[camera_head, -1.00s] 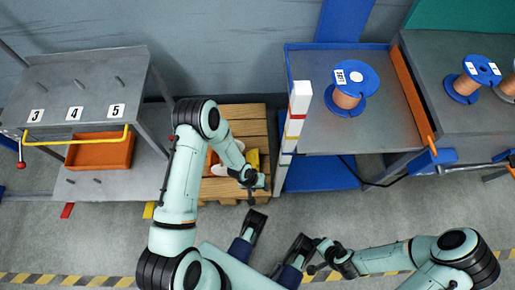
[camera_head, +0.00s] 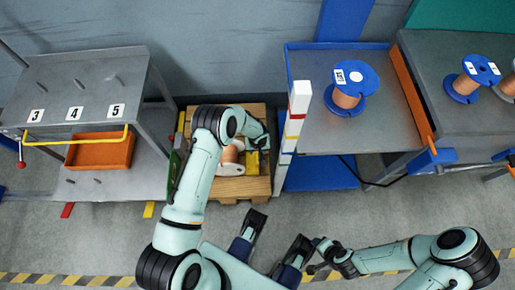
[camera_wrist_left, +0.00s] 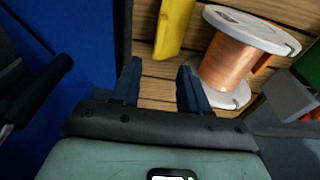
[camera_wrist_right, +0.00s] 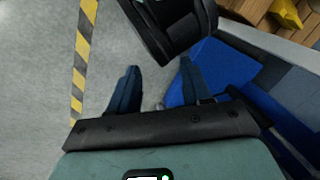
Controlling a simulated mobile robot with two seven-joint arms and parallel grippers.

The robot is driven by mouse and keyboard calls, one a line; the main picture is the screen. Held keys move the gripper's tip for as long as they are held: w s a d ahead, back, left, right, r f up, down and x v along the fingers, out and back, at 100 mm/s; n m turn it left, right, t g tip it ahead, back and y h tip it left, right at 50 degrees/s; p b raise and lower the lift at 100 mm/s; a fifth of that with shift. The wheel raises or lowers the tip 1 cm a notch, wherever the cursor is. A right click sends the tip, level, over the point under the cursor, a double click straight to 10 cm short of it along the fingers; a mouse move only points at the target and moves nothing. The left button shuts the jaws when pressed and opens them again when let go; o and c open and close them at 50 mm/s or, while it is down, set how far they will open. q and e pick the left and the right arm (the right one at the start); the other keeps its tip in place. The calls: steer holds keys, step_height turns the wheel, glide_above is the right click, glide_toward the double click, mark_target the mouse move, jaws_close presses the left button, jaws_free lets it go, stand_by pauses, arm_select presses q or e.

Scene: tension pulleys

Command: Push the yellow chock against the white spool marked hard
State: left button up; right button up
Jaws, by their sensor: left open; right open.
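The yellow chock (camera_head: 253,163) lies on the wooden pallet (camera_head: 262,186), just right of a copper-wound spool with white flanges (camera_head: 231,168). In the left wrist view the chock (camera_wrist_left: 172,28) and the spool (camera_wrist_left: 236,62) stand apart with pallet boards between them. The spool's flange has a label I cannot read. My left gripper (camera_wrist_left: 158,76) is open and empty; the chock shows beyond its fingertips. In the head view my left arm hides part of the pallet. My right gripper (camera_wrist_right: 160,72) is open and empty over the floor. The chock also shows in the right wrist view (camera_wrist_right: 286,13).
A green and red object (camera_head: 176,165) is at the pallet's left. A shelf with an orange bin (camera_head: 100,152) stands further left.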

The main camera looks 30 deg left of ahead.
mark_target(257, 158)
arm_select(q)
steer(key=f+b, duration=0.1)
steer(key=f, duration=0.2)
steer(key=f+b, duration=0.1)
steer(key=f, duration=0.2)
steer(key=f+b, duration=0.1)
steer(key=f, duration=0.3)
steer(key=shift+w+a, duration=0.3)
steer(key=shift+w, duration=0.1)
steer(key=shift+w+f+b, duration=0.1)
steer(key=shift+f+b, duration=0.35)
steer(key=shift+f, duration=0.6)
arm_select(e)
step_height(257, 158, down, 6)
steer(key=w+d, duration=0.2)
steer(key=d, duration=0.1)
steer(key=shift+r+m+h, duration=0.2)
steer(key=shift+m+h, duration=0.1)
steer(key=shift+w, duration=0.1)
arm_select(q)
steer(key=shift+a, duration=0.1)
jaws_close()
